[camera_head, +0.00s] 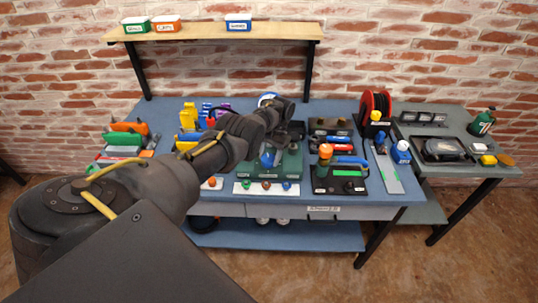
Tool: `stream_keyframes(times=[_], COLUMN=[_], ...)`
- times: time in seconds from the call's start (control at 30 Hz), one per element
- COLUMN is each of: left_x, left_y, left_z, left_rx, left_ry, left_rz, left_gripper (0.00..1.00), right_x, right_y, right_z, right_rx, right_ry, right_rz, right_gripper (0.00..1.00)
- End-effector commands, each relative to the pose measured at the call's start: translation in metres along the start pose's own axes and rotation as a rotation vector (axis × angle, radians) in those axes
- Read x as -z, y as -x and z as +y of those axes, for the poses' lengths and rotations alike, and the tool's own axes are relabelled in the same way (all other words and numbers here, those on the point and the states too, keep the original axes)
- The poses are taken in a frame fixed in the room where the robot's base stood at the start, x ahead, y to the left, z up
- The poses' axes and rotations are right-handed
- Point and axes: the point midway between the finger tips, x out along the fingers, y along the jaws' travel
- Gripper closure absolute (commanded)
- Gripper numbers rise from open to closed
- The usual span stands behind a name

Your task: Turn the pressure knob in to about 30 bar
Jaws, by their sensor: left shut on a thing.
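My left arm reaches in from the lower left over the blue bench. My left gripper (273,140) is over a dark green unit (290,168) with a blue part (267,157) on its top. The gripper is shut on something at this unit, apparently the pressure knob. The wrist and the small size hide the knob and the fingertips. I cannot read any pressure value. Right of it stands a black unit (322,184) with a bright green display (349,173), an orange-topped part (326,151) and a blue handle (350,160). My right gripper is not in view.
A white strip (245,187) with small knobs lies at the bench front. Colored tools crowd the left. A red reel (375,107), a blue-capped bottle (401,152) and a grey side table (455,172) are at right. A wooden shelf (205,32) with boxes hangs above.

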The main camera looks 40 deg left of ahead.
Motion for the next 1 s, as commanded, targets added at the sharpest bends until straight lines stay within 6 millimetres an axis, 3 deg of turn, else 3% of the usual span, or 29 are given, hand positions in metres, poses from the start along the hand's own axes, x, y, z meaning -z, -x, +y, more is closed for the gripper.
stream_keyframes(times=[0.7,0.73,0.87,1.0], left_x=[-0.002,-0.002,-0.0012,-0.0006], left_y=[-0.0049,-0.0049,-0.0035,-0.0022], left_z=[0.001,0.001,0.0011,0.0012], left_rx=[0.024,0.024,0.025,0.025], left_ry=[-0.063,-0.063,-0.062,-0.062], left_rz=[-0.012,-0.012,-0.009,-0.005], left_gripper=[0.71,0.44,0.27,0.26], right_x=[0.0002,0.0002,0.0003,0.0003], right_y=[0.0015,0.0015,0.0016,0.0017], right_z=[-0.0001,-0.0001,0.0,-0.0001], right_rx=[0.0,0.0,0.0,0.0], right_ry=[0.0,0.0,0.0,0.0], right_rz=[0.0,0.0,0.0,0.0], right_gripper=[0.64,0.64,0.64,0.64])
